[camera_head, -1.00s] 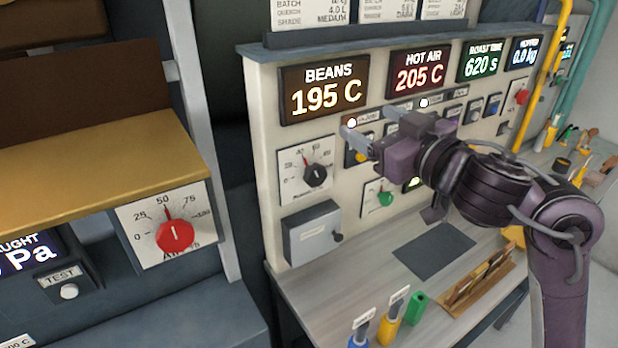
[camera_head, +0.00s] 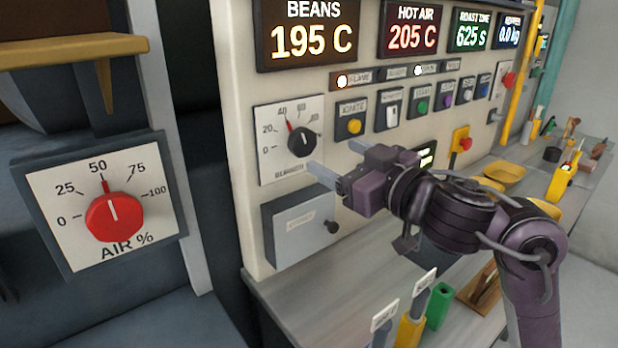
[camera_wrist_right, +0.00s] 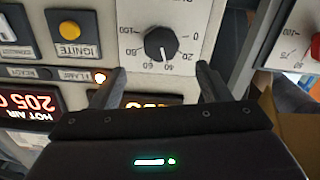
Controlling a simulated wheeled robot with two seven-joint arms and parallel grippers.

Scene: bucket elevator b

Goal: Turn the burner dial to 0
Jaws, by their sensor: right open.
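The burner dial (camera_head: 301,142) is a black round knob on a white scale plate on the cream panel, below the BEANS display. Its red mark sits near 40. It also shows upside down in the right wrist view (camera_wrist_right: 160,43), with its pointer near 40. My right gripper (camera_head: 338,160) is open and empty, in front of the panel, to the lower right of the dial in the head view. In the right wrist view its two fingertips (camera_wrist_right: 160,72) lie either side of the dial's column, with the knob just above the gap. I cannot tell the remaining distance. My left gripper is out of view.
A grey box (camera_head: 302,230) with a black knob juts out below the dial. The yellow IGNITE button (camera_head: 354,126) is to its right. A red AIR dial (camera_head: 114,216) is on a separate panel at left. Labelled holders (camera_head: 410,325) stand on the bench below.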

